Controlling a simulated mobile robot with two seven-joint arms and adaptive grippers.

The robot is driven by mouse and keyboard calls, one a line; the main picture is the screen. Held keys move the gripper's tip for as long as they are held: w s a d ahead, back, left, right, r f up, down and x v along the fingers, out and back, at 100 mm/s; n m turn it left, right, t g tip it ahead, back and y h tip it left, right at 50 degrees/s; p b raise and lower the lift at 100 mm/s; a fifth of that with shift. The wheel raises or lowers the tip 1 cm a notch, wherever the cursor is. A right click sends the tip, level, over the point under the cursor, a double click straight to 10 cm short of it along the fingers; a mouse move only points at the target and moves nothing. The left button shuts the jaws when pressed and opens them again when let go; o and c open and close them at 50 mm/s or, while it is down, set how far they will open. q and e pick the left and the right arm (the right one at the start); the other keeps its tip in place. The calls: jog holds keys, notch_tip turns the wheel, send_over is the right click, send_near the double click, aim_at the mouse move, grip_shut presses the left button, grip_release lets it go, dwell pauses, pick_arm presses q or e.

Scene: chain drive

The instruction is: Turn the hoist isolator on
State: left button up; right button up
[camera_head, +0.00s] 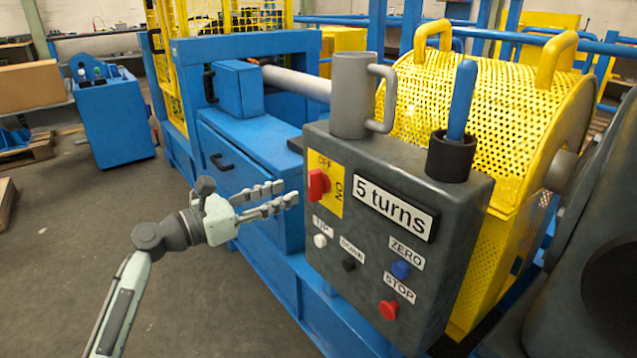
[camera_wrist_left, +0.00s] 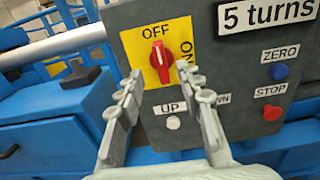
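The hoist isolator is a red rotary knob (camera_head: 318,184) on a yellow plate (camera_head: 328,205) at the upper left of a dark grey control box (camera_head: 460,215). In the left wrist view the knob (camera_wrist_left: 161,62) stands upright, with its white mark at the top, towards OFF. ON is written sideways at the plate's right. My left gripper (camera_head: 288,194) is just left of the knob in the head view, apart from it. In the left wrist view its fingers (camera_wrist_left: 163,84) are spread and empty, with tips just below the knob on either side. My right gripper is not in view.
Below the knob are a white UP button (camera_head: 320,240), a black button (camera_head: 348,264), a blue ZERO button (camera_head: 400,269) and a red STOP button (camera_head: 387,309). A grey mug (camera_head: 352,95) and a black cup with a blue handle (camera_head: 451,156) are at the box's top. A yellow guard (camera_head: 490,110) stands behind.

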aim_at(309, 183)
pick_arm(q)
jog(key=x, duration=0.7)
jog(key=shift+d, duration=0.1)
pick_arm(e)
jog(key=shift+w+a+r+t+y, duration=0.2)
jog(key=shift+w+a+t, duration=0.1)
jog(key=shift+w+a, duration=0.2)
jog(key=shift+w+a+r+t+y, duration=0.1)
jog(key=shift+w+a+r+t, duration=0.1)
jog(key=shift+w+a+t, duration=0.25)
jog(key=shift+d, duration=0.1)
pick_arm(q)
grip_shut()
